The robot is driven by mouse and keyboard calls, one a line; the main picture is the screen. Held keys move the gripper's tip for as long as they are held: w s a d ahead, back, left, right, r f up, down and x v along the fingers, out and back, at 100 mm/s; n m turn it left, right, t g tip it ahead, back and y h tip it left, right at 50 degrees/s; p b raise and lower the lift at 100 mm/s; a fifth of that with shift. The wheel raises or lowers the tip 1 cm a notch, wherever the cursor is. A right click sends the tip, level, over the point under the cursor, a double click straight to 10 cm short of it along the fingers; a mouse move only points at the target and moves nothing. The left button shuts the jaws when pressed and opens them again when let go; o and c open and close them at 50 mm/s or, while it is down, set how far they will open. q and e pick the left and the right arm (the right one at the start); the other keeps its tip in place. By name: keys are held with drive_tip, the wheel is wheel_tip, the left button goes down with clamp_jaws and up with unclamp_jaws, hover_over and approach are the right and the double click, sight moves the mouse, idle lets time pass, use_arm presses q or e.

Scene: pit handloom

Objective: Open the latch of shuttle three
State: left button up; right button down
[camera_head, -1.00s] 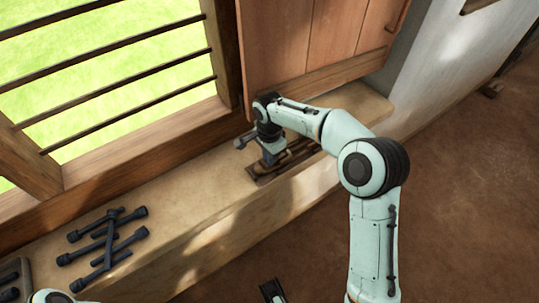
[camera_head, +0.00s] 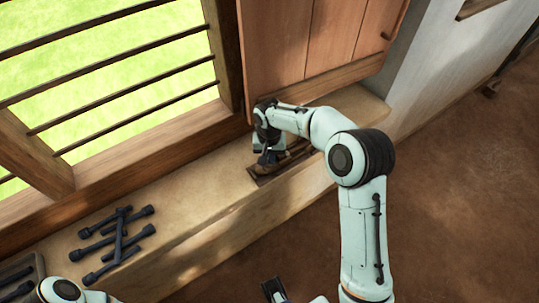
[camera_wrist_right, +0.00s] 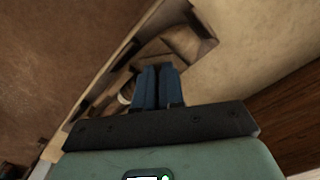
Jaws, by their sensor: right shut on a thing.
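A brown wooden shuttle (camera_head: 297,151) lies on the sill below the wooden shutter, partly covered by my right arm. In the right wrist view its long hollow body (camera_wrist_right: 190,42) runs diagonally under my fingers, with a pale round piece beside them. My right gripper (camera_head: 268,160) is down at the shuttle; its blue fingers (camera_wrist_right: 158,70) are close together over the hollow. They are shut on a small part there, most likely the latch, which they hide. My left gripper (camera_head: 272,289) is at the bottom edge, away from the sill; its jaws cannot be read.
Several dark rods with thick ends (camera_head: 118,232) lie crossed on the sill (camera_head: 200,200) at the left. A dark tray (camera_head: 22,275) is at the left edge. A barred window and the wooden shutter (camera_head: 300,45) stand close behind the shuttle. The middle sill is clear.

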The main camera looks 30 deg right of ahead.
drive_tip(key=n+p, duration=0.1)
drive_tip(key=n, duration=0.2)
drive_tip(key=shift+r, duration=0.1)
drive_tip(key=shift+n+p, duration=0.65)
drive_tip(key=shift+n, duration=1.35)
drive_tip(key=c, duration=1.2)
unclamp_jaws()
drive_tip(key=shift+c, duration=0.2)
wheel_tip(320, 180, up, 8)
drive_tip(key=p, duration=0.5)
